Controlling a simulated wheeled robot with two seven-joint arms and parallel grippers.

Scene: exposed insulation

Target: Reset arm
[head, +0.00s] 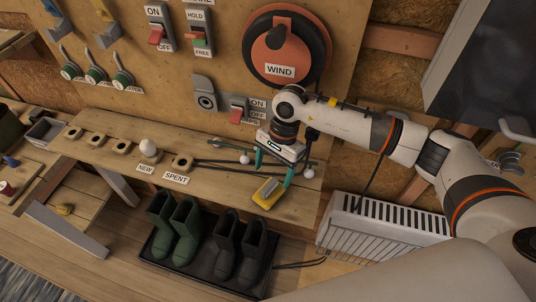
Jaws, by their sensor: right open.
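My right arm comes in from the right, and its right gripper (272,172) hangs over the wooden bench (222,184). Its two teal fingers are spread apart with nothing seen between them. A yellow and grey block (267,193) lies on the bench just below and in front of the fingers; I cannot tell if they touch it. A small white ball (245,159) is left of the gripper and another white ball (308,173) is right of it. My left gripper is not in view.
The bench holds round holders, one with a white bulb (148,146), and NEW (146,170) and SPENT (176,178) labels. Behind is a panel with switches and a WIND dial (280,70). Boots (185,228) stand below; a white heater (380,235) is at right.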

